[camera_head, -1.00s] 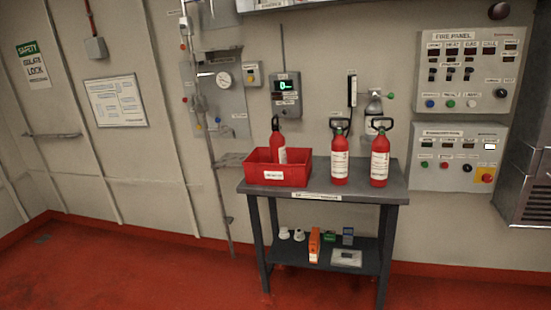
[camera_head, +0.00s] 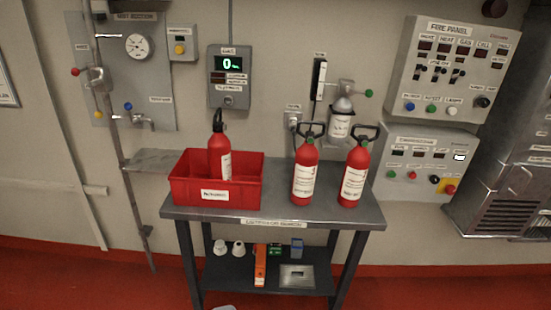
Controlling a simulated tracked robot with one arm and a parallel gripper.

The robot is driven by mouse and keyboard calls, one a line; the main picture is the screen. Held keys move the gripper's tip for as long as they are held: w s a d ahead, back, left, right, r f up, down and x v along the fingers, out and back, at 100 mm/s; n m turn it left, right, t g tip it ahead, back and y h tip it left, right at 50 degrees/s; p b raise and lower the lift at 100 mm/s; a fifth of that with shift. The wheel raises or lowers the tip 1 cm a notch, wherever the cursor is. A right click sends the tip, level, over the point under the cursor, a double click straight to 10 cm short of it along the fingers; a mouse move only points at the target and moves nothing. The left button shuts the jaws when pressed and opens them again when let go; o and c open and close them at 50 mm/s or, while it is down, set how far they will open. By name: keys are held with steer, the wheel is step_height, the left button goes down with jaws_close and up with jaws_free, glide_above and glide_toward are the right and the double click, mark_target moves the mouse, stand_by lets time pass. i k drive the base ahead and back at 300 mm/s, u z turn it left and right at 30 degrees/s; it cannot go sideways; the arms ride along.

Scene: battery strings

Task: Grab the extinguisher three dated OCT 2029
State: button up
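Three red extinguishers with black handles and white labels show in the head camera view. One extinguisher (camera_head: 214,157) stands in a red bin (camera_head: 183,191) at the left of a grey table (camera_head: 345,215). A second extinguisher (camera_head: 305,172) stands upright on the table, right of the bin. A third extinguisher (camera_head: 354,174) stands beside it near the table's right end, leaning slightly right in the picture. Their label text is too small to read, so I cannot tell which is dated OCT 2029. My gripper is not in view.
The table's lower shelf (camera_head: 225,277) holds white pieces, an orange item (camera_head: 260,265) and other small things. Behind are a gas display (camera_head: 230,77), a fire panel (camera_head: 458,68) and a wall-mounted white canister (camera_head: 340,122). The red floor left of the table looks clear.

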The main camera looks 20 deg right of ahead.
mark_target(306, 158)
steer(key=z, duration=0.3)
steer(key=i, duration=1.2)
steer(key=z, duration=0.9)
steer(key=i, duration=0.45)
steer(key=z, duration=0.3)
steer(key=k, duration=0.95)
steer(key=z, duration=0.2)
steer(key=i, duration=0.95)
steer(key=u, duration=0.1)
